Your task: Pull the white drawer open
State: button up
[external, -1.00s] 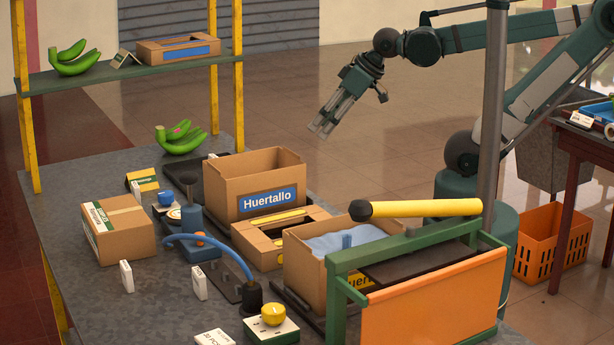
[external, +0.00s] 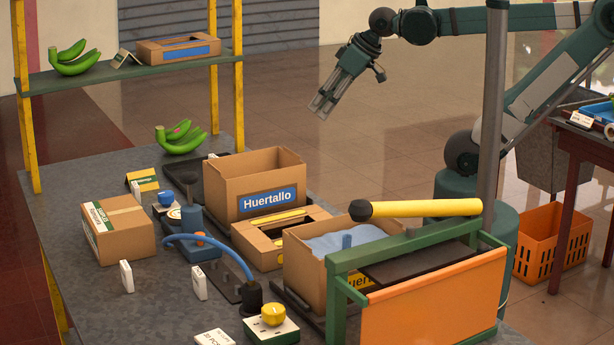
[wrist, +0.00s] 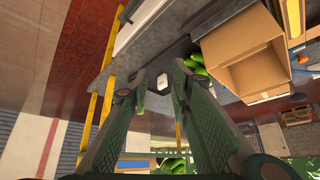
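I cannot make out a white drawer for certain in either view. In the wrist view a pale, whitish strip (wrist: 128,28) lies along the table edge at the top; I cannot tell whether it is part of a drawer. My gripper (external: 320,108) hangs in the air above and behind the table in the external view, its fingers pointing down and left. In the wrist view its two fingers (wrist: 160,75) are apart with nothing held between them. A small white block (wrist: 164,81) shows beyond the gap, well away from the fingers.
An open Huertallo carton (external: 255,185) and a closed carton (external: 118,229) stand on the grey table (external: 75,285). A yellow-posted shelf (external: 130,72) rises at the left. A grey post and an orange-panelled frame (external: 435,300) stand at the front right.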

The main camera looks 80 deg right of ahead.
jog(key=w+d+m+g+y+p, duration=0.1)
jog(key=w+d+m+g+y, duration=0.1)
jog(key=w+d+m+g, duration=0.5)
notch_tip(320, 180, down, 25)
jog(key=d+m+t, duration=0.1)
jog(key=d, duration=0.1)
jog(key=shift+s+r+t, duration=0.15)
jog(key=shift+s+t, duration=0.25)
jog(key=shift+s, duration=0.05)
dwell(0.5)
dwell(0.4)
jog(key=shift+b+x, duration=1.15)
jog(key=shift+x, duration=2.7)
jog(key=shift+d, duration=0.1)
grip_shut()
